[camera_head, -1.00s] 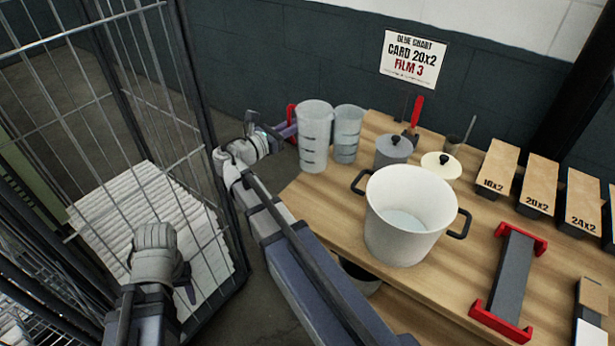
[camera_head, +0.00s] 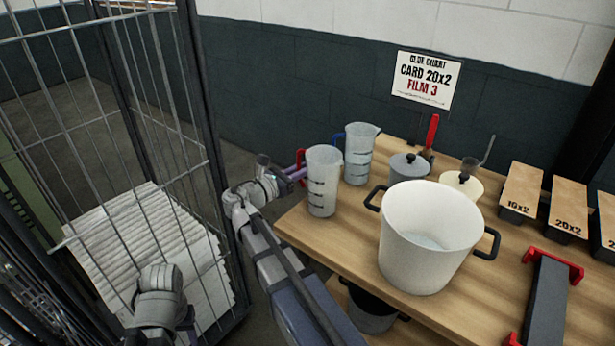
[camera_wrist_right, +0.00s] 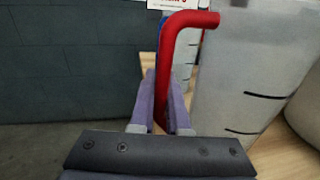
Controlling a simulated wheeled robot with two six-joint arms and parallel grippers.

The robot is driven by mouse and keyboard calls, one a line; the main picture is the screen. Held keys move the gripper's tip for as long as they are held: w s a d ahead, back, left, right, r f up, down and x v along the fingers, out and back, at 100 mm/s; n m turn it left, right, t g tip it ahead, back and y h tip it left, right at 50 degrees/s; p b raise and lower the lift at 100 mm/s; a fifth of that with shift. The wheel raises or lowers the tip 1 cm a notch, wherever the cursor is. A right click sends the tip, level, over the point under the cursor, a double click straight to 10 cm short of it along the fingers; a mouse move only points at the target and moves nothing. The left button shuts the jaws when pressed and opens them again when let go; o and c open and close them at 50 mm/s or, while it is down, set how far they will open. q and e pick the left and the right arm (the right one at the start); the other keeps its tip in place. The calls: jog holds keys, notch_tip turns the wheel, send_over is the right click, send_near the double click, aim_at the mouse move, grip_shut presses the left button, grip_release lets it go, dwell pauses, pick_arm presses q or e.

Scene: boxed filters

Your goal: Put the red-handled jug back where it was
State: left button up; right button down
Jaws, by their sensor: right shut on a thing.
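The red-handled jug (camera_head: 323,183) is a clear, upright measuring jug with dark marks, at the left end of the wooden table. My right gripper (camera_head: 299,174) is at its left side, shut on its red handle. In the right wrist view the purple fingers (camera_wrist_right: 163,105) close around the red handle (camera_wrist_right: 172,60), with the jug wall (camera_wrist_right: 245,70) to the right. The jug's base looks on or just above the table; I cannot tell which. A blue-handled jug (camera_head: 361,155) stands just behind it to the right. My left gripper (camera_head: 160,295) is low at the left, its fingers unclear.
A white pot (camera_head: 428,245) with black handles stands right of the jugs on the table (camera_head: 345,245). Behind it are a grey lidded pot (camera_head: 408,168) and a cream-lidded pot (camera_head: 461,186). A wire cage (camera_head: 195,120) with white filters stands at the left.

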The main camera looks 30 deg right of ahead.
pick_arm(q)
jog(key=shift+f, duration=0.3)
pick_arm(e)
jog(key=shift+f, duration=0.3)
jog(key=shift+f, duration=0.2)
jog(key=c, duration=0.9)
grip_release()
pick_arm(q)
jog(key=shift+f, duration=0.15)
pick_arm(e)
jog(key=shift+r, duration=0.15)
jog(key=s+a, duration=0.2)
jog(key=a, duration=0.9)
jog(key=shift+s+a, duration=0.2)
jog(key=shift+a, duration=0.2)
